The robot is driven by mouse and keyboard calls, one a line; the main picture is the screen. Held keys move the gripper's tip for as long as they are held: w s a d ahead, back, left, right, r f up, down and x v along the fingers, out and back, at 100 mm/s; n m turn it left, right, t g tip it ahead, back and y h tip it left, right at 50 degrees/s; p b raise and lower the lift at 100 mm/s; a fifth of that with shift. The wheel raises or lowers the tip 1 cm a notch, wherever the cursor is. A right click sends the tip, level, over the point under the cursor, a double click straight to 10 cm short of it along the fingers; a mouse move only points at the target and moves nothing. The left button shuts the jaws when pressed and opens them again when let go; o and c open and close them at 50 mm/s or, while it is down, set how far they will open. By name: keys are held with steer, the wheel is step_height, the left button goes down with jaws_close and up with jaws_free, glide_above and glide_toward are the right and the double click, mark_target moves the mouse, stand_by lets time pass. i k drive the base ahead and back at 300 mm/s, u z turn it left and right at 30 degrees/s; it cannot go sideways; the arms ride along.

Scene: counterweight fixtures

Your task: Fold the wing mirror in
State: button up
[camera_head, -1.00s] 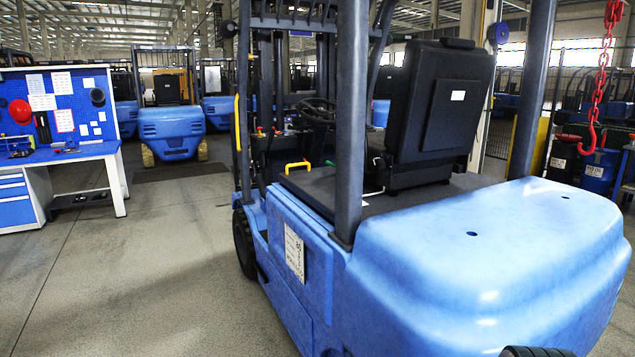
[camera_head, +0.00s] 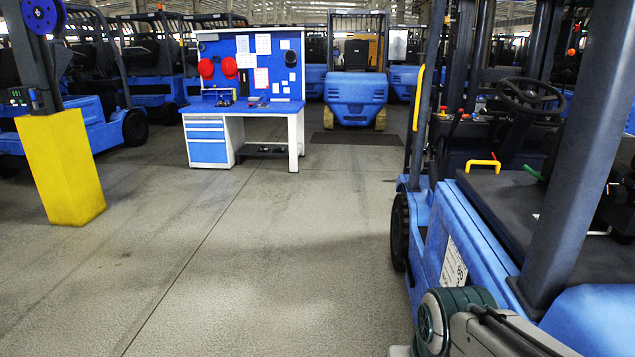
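The blue forklift (camera_head: 455,225) stands at the right of the head view, cut off by the right edge. Its dark upright posts, steering wheel (camera_head: 530,95) and yellow handle (camera_head: 482,163) show. I cannot make out a wing mirror on it in this view. Part of my own arm (camera_head: 470,325) shows at the bottom right, in front of the forklift's side. My gripper is out of view, so its state is hidden.
A blue and white workbench (camera_head: 245,120) with a pegboard stands ahead. A yellow post guard (camera_head: 62,165) stands at the left. Another blue forklift (camera_head: 356,90) is parked behind. The concrete floor (camera_head: 250,260) between them is clear.

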mark_target(398, 38)
steer(key=u, duration=0.25)
steer(key=i, duration=1.6)
steer(key=z, duration=0.4)
steer(key=i, duration=1.4)
steer(key=z, duration=0.55)
